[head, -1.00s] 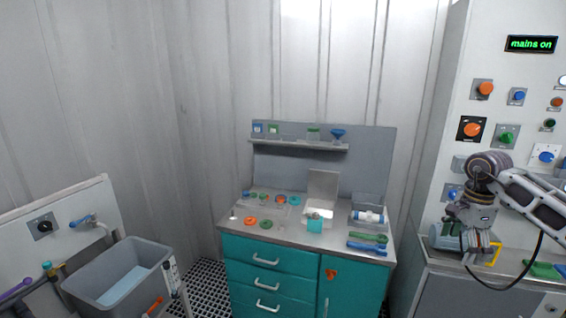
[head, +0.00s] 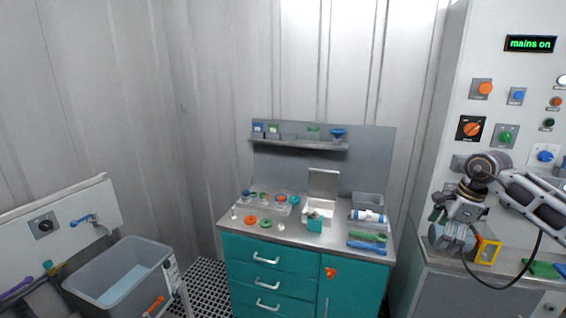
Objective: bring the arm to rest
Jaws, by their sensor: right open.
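My right arm comes in from the right edge in the head view, bent at a dark banded joint. My right gripper (head: 459,215) hangs below that joint, open, over the bench in front of the control panel. A grey-blue rounded vessel (head: 452,239) lies just under the fingers. I cannot tell whether they touch it. A yellow frame (head: 487,251) stands just right of the vessel. My left gripper is not in view.
The control panel (head: 462,100) with knobs and a "mains on" display (head: 530,43) rises behind my right arm. A teal cabinet (head: 262,300) holding small parts, blue and green tools (head: 367,242) stands mid-view. A grey basin (head: 118,275) is at left.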

